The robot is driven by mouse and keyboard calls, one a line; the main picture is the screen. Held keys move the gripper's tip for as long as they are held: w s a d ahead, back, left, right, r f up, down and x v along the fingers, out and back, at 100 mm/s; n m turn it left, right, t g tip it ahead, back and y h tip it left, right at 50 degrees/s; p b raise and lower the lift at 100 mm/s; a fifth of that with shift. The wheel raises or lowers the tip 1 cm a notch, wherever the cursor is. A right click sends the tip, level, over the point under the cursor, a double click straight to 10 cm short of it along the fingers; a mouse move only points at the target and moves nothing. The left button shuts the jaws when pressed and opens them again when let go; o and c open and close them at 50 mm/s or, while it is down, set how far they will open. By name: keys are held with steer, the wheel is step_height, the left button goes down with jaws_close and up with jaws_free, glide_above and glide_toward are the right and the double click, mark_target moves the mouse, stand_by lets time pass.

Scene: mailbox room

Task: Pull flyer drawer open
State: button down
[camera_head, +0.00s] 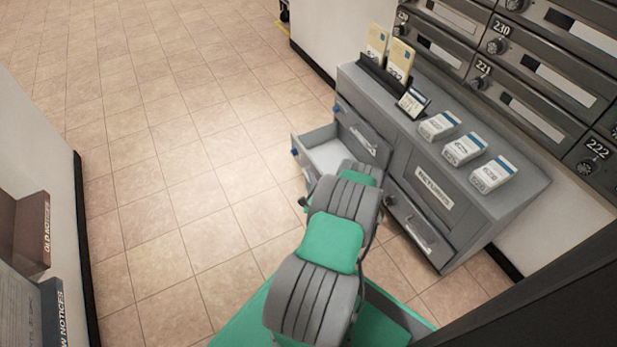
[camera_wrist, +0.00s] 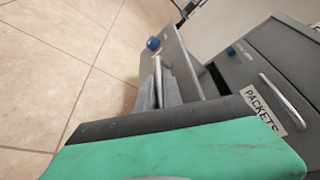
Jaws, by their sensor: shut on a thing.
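A drawer (camera_head: 328,152) is pulled out from the left part of the grey cabinet (camera_head: 485,208). Its pale inside shows, and the part in view looks empty. Its front, with a blue knob, also shows in the wrist view (camera_wrist: 178,60); I can read no flyer label on it. My gripper (camera_wrist: 162,88) is shut on the bar handle (camera_wrist: 158,76) of this drawer front. In the head view my arm hides the gripper and the near end of the drawer.
The closed packets drawer (camera_wrist: 262,85) has its own handle and blue knob. A returns door (camera_head: 432,180) and a lower drawer (camera_head: 418,226) are to the right. Card boxes (camera_head: 463,149) stand on the cabinet top. The tiled floor (camera_head: 165,140) left of the open drawer is clear.

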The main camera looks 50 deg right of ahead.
stand_by(0.3)
steer(key=c, duration=1.8)
jaws_free()
steer(key=shift+o, duration=0.2)
steer(key=shift+r, duration=0.2)
step_height(320, 180, up, 3)
steer(key=shift+w+p, duration=0.1)
steer(key=shift+p, duration=0.85)
steer(key=s+a+r+p, duration=0.8)
steer(key=s+a+r, duration=0.1)
steer(key=a, duration=0.1)
steer(key=shift+s+r, duration=0.3)
steer(key=shift+s, duration=0.1)
